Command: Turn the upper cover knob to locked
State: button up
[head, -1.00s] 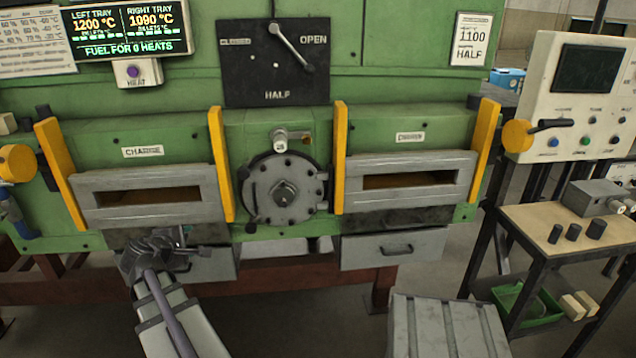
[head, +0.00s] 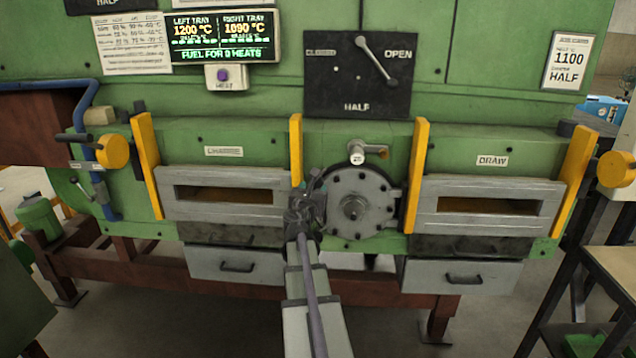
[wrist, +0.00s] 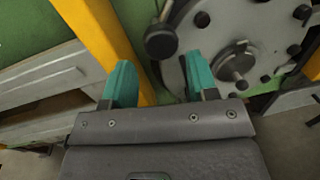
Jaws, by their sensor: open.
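The round grey bolted cover (head: 372,222) sits between the two furnace doors, with a hub in its middle. In the wrist view a black knob (wrist: 160,41) is at the cover's left edge, left of and slightly above the hub (wrist: 237,66). My gripper (wrist: 160,78) is open, its two teal fingertips apart, with the knob beyond the gap between them. It does not touch the knob as far as I can see. In the head view my gripper (head: 313,190) covers the cover's left edge, and I cannot make out the knob there.
A yellow upright (head: 297,150) stands just left of my gripper, beside the charge door (head: 225,195). Another yellow upright (head: 413,170) and the draw door (head: 490,205) are right of the cover. A small cylindrical fitting (head: 357,152) sits above it. Grey drawers (head: 237,266) hang below.

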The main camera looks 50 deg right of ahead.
aim_at(316, 183)
jog(key=x, duration=0.6)
jog(key=shift+d, duration=0.1)
jog(key=shift+c, duration=0.4)
jog(key=c, duration=0.5)
jog(key=shift+c, duration=0.2)
